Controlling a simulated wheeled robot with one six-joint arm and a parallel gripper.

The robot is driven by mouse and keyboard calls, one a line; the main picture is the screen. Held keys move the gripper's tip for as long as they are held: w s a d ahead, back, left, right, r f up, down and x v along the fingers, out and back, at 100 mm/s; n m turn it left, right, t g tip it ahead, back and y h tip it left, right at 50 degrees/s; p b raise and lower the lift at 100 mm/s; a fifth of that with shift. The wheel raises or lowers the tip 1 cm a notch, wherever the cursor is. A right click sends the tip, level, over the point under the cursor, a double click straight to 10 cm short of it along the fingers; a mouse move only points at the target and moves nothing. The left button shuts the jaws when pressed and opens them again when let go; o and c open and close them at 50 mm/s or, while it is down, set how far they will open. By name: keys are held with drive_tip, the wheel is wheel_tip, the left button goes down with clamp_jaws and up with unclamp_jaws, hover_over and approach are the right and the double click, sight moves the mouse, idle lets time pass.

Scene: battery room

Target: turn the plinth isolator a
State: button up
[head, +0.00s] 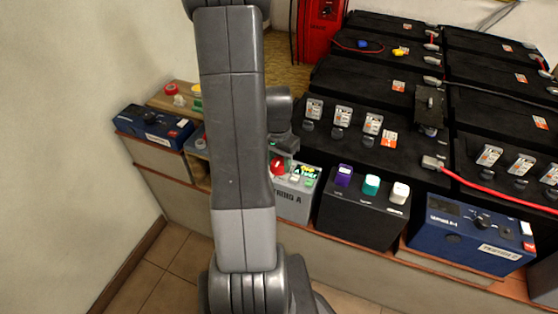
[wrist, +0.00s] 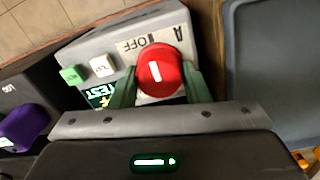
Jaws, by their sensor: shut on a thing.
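The plinth isolator is a grey box (head: 292,205) on the low wooden ledge, partly hidden behind my arm in the head view. It carries a red rotary knob, seen in the head view (head: 277,166) and large in the wrist view (wrist: 160,70). A white line marks the knob, close to upright in the wrist picture. A label reading "A" and "OFF" (wrist: 140,45) lies beside it. A green button (wrist: 72,75) and a white button (wrist: 102,66) sit to its left. My gripper (wrist: 160,85) has its two green fingers on either side of the knob, shut on it.
A black box (head: 360,215) with purple, teal and white knobs stands right of the isolator. Blue boxes stand at the far left (head: 152,127) and the right (head: 465,235). Black batteries (head: 360,75) fill the back, with a red cable (head: 490,188) across them.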

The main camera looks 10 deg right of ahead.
sight(278, 160)
drive_tip(key=o, duration=1)
drive_tip(key=shift+c, duration=0.2)
wheel_tip(278, 160, up, 14)
drive_tip(key=p, duration=0.2)
drive_tip(key=shift+w+a, duration=0.15)
drive_tip(key=f+b, duration=0.2)
drive_tip(key=f, duration=1.2)
drive_tip(key=shift+s, duration=0.2)
